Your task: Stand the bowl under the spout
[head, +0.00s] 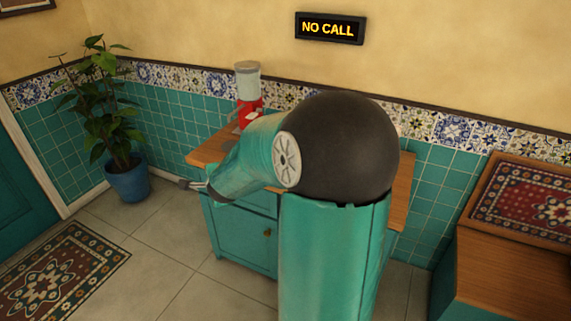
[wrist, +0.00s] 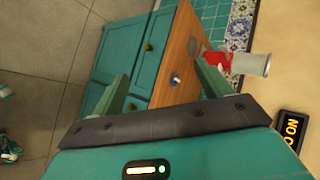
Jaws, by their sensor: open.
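A red dispenser with a pale grey cylinder on top stands on the wooden counter in the head view (head: 249,108). It also shows on its side in the turned wrist view (wrist: 218,61). Its spout is too small to make out. A small bluish-white thing (wrist: 175,78) on the counter may be the bowl; I cannot tell for sure. A grey round patch (wrist: 195,47) lies near the dispenser. My gripper (wrist: 162,78) is open and empty, its fingers wide apart, with the counter visible between them. In the head view it is left of the counter's front (head: 196,187).
The wooden counter (head: 207,152) tops a teal cabinet (head: 240,235) with drawers and a door. A potted plant (head: 127,180) stands at the left. A rug (head: 65,265) lies on the tiled floor. A second wooden surface (head: 510,259) is at the right. A sign reads "NO CALL" (head: 329,28).

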